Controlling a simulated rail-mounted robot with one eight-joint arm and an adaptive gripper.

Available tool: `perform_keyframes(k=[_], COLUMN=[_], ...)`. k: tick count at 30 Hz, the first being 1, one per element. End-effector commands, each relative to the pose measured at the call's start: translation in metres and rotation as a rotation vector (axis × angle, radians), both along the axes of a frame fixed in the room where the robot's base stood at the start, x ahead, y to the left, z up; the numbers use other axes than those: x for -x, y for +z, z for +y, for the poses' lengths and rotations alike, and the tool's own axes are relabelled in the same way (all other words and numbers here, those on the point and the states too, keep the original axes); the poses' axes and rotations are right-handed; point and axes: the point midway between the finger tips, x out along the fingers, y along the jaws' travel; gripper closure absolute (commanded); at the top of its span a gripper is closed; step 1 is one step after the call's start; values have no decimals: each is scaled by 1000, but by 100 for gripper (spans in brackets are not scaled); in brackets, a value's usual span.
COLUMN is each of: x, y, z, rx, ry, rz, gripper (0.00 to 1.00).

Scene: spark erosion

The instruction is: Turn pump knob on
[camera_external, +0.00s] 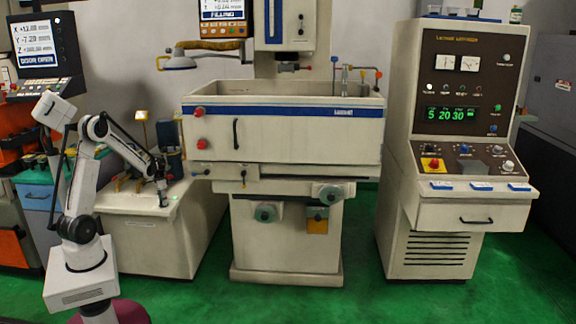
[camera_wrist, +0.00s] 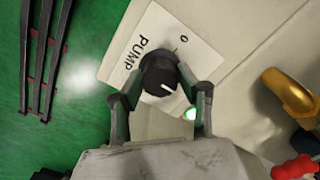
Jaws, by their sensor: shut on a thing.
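The pump knob (camera_wrist: 159,72) is a round black knob with a white pointer line, on a white label reading "PUMP" and "0" in the wrist view. The pointer aims to the lower right, away from the "0" and toward a lit green light (camera_wrist: 191,114). My gripper (camera_wrist: 159,90) has one finger on each side of the knob and is shut on it. In the external view my gripper (camera_external: 162,190) is at the top of the low cream cabinet (camera_external: 150,235), with a small green glow close by. The knob itself is too small to make out there.
A brass pipe fitting (camera_wrist: 289,92) and a red knob (camera_wrist: 295,168) lie to the right in the wrist view. The machine tank (camera_external: 284,135) stands right of the cabinet, and a control console (camera_external: 465,130) stands farther right. Green floor is open in front.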

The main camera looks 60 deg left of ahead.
Motion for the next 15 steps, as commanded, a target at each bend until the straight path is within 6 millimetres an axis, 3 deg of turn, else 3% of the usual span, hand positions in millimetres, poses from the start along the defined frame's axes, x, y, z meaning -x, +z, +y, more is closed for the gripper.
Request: perform_keyframes(k=[11, 12, 15], x=[0, 0, 0], y=[0, 0, 0], z=[0, 0, 0], rx=[0, 0, 0], ry=[-5, -5, -4], rz=[0, 0, 0], gripper=[92, 61, 48])
